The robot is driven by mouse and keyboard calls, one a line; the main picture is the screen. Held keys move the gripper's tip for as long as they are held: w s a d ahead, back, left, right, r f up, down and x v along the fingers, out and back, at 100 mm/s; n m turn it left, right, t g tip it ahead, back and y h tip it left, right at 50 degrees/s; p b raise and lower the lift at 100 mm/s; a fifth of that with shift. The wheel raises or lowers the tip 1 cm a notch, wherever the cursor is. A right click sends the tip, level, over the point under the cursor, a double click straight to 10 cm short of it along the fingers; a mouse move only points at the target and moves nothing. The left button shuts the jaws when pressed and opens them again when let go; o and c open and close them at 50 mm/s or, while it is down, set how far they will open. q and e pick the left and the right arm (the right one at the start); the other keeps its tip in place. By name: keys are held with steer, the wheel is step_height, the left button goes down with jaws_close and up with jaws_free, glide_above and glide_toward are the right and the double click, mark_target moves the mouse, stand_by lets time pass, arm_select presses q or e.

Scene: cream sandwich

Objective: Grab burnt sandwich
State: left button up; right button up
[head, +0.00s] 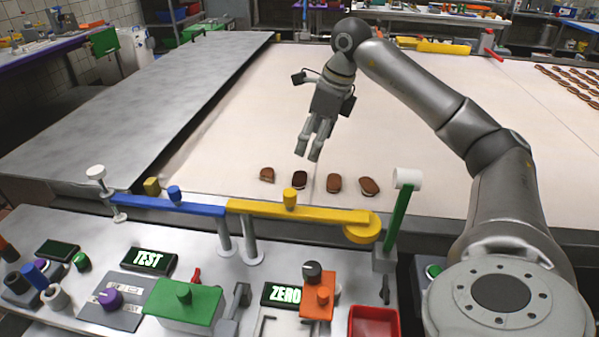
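Several small brown cream sandwiches lie in a row near the front edge of the pale conveyor surface. The second from the left (300,180) looks darker, almost black, and appears to be the burnt one. A lighter brown one (266,174) is to its left, and two more (334,183) (369,187) are to its right. My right gripper (308,155) points down above and behind the dark sandwich, apart from it. Its two fingers have a narrow gap between them and hold nothing. My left gripper is not in view.
A blue bar (170,205) and a yellow bar (300,210) run along the front, with a green post (398,218) at right. A control panel and a red tray (373,322) are nearer. More sandwiches (575,82) lie far right. The middle conveyor surface is clear.

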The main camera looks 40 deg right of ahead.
mark_target(300, 178)
steer(key=x, duration=1)
steer(key=shift+w+d, duration=0.1)
steer(key=shift+w, duration=0.15)
steer(key=shift+w+f, duration=0.15)
steer(key=shift+f, duration=0.3)
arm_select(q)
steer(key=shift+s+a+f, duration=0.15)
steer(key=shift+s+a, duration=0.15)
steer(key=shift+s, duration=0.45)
arm_select(e)
steer(key=c, duration=0.8)
